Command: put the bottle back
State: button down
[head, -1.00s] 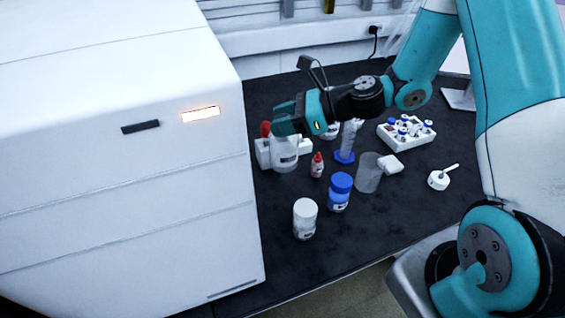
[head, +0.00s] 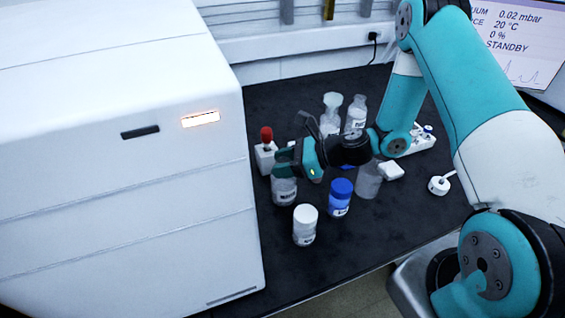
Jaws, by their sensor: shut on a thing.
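A clear bottle (head: 284,192) with a pale label hangs upright below my gripper (head: 284,168), which is shut on its top. The bottle's cap and neck are hidden by the fingers. It is over the dark bench (head: 370,240), near the white instrument's right side. I cannot tell whether its base touches the bench. A white-capped jar (head: 304,226) stands in front and to the right of it, and a blue-capped jar (head: 339,198) stands farther right.
A white block with a red-topped part (head: 266,146) stands behind the gripper. A clear beaker (head: 368,181), two clear vessels, a vial rack (head: 422,140) and a small white dish (head: 439,185) stand right and back. The white instrument (head: 120,190) walls off the left. The front bench is clear.

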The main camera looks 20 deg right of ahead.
jog(key=shift+f, duration=0.1)
jog(key=c, duration=0.6)
grip_release()
jog(key=b+v, duration=0.2)
jog(key=v, duration=1)
jog(key=s+a+r+n+g+h, duration=0.3)
jog(key=s+a+r+n+g, duration=0.3)
jog(key=a+r+n, duration=0.65)
jog(key=s+r+n+h, duration=0.1)
jog(key=s+n, duration=0.3)
jog(key=n, duration=0.2)
jog(key=s+a+r+n+h, duration=0.1)
jog(key=s+r+n+h, duration=0.1)
jog(key=s+n, duration=0.3)
jog(key=s+r+n+h, duration=0.1)
jog(key=s+n+h, duration=0.1)
jog(key=s+n, duration=0.2)
jog(key=shift+s+a+r+n, duration=0.1)
jog(key=shift+s+a+n, duration=0.1)
jog(key=shift+n, duration=0.6)
jog(key=shift+s+a+r+n, duration=0.15)
jog(key=shift+a+n, duration=0.05)
jog(key=shift+n, duration=0.55)
